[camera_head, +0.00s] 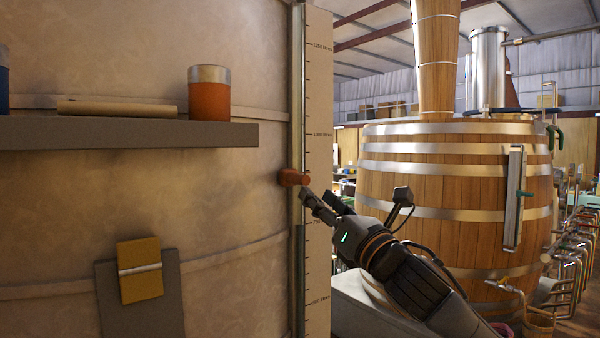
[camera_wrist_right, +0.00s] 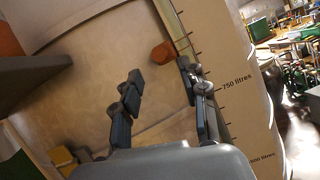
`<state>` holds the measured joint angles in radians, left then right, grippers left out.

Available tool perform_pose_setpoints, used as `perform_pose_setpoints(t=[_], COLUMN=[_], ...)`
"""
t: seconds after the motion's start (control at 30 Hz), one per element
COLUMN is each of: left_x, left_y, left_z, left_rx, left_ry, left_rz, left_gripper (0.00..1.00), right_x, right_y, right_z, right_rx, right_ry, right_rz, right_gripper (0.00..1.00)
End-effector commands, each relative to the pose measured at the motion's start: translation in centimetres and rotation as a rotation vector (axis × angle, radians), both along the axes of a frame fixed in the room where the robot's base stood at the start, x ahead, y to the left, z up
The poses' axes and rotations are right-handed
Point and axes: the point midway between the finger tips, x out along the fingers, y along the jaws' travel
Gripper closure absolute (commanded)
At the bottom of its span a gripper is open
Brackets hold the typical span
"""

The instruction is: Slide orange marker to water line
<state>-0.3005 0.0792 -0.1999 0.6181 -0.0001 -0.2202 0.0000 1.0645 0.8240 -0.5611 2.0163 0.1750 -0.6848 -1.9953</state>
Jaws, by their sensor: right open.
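The orange marker (camera_head: 294,178) sits on the narrow vertical gauge tube (camera_head: 298,90) at the left edge of the white litre scale (camera_head: 319,110). It stands between the 1000 and 750 litre labels. In the right wrist view the marker (camera_wrist_right: 162,53) lies just beyond the fingertips, and the scale (camera_wrist_right: 222,60) runs along the right. My right gripper (camera_head: 319,200) is open, just below and to the right of the marker. In the wrist view its fingers (camera_wrist_right: 159,75) are spread wide with nothing between them. My left gripper is not in view.
A grey shelf (camera_head: 130,133) at left holds an orange jar (camera_head: 209,100) and a rolled tan object (camera_head: 117,109). A yellow block (camera_head: 140,271) is on a grey panel below. A large wooden barrel (camera_head: 450,180) stands behind at right.

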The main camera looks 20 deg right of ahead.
Motion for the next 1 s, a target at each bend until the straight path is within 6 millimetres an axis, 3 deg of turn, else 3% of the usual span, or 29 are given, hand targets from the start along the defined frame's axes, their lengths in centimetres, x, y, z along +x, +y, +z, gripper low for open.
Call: perform_pose_setpoints(t=[0.03, 0.2, 0.4, 0.8, 1.0], left_x=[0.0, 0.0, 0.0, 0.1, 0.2], left_y=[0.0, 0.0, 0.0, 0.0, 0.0], left_z=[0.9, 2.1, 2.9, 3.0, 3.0], left_rx=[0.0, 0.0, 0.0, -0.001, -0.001], left_ry=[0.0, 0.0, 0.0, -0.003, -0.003], left_rz=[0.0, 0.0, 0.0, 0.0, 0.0], left_gripper=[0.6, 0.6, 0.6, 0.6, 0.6], right_x=[1.0, 4.1, 6.3, 7.0, 7.0], right_y=[0.3, 1.1, 1.7, 1.9, 1.9], right_z=[1.0, 2.2, 2.9, 3.0, 3.0], right_rx=[0.006, 0.002, -0.001, -0.002, -0.002], right_ry=[-0.001, -0.001, -0.002, -0.003, -0.003], right_rz=[0.003, 0.0, 0.0, -0.002, -0.002], right_gripper=[0.57, 0.57, 0.57, 0.57, 0.96])
